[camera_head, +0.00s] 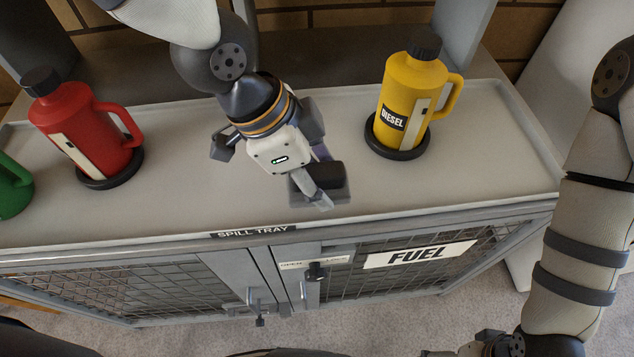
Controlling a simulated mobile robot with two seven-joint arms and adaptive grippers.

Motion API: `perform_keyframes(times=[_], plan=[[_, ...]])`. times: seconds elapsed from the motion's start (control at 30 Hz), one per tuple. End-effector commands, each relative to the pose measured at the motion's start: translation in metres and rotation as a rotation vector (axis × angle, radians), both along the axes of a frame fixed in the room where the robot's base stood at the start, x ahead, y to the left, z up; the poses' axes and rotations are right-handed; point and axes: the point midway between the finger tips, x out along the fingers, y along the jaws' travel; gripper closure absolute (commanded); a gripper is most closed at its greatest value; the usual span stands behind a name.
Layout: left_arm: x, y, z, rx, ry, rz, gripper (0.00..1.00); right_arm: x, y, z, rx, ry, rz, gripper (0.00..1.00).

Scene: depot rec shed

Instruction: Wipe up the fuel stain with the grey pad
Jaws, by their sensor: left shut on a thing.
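My left gripper (318,183) reaches down from the top of the head view over the middle of the spill tray. It is shut on the grey pad (303,192), a small block with a darker rounded top (331,174). The pad is low over the tray surface near its front edge; whether it touches is hard to tell. I can see no fuel stain on the bare tray; the area under the pad and gripper is hidden. My right arm comes down the right side, and only part of its wrist end shows at the bottom edge, fingers out of sight.
The spill tray (420,182) tops a cabinet with mesh doors (420,262). A yellow diesel jug (411,90) stands right of the pad on a dark round base. A red jug (85,130) and a green jug (12,184) stand left. Tray between red jug and gripper is clear.

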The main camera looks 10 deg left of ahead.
Motion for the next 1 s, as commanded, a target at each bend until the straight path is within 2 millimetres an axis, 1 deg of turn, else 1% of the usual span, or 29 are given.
perform_keyframes(times=[0.1, 0.4, 0.6, 0.7, 1.0], plan=[[0.001, 0.000, 0.009, -0.001, -0.002, 0.001, 0.77, 0.000, 0.000, 0.000, 0.000, 0.000, 0.000, 0.00], [0.001, 0.000, 0.012, -0.002, -0.003, 0.002, 0.77, 0.000, 0.000, 0.000, 0.000, 0.000, 0.000, 0.00], [0.002, 0.000, 0.034, -0.002, -0.006, 0.003, 0.77, 0.000, 0.000, 0.000, 0.000, 0.000, 0.000, 0.00], [0.002, 0.000, 0.040, -0.002, -0.004, 0.002, 0.77, 0.000, 0.000, 0.000, 0.000, 0.000, 0.000, 0.00], [0.001, 0.000, 0.040, -0.001, -0.004, 0.002, 0.77, 0.000, 0.000, 0.000, 0.000, 0.000, 0.000, 0.00]])
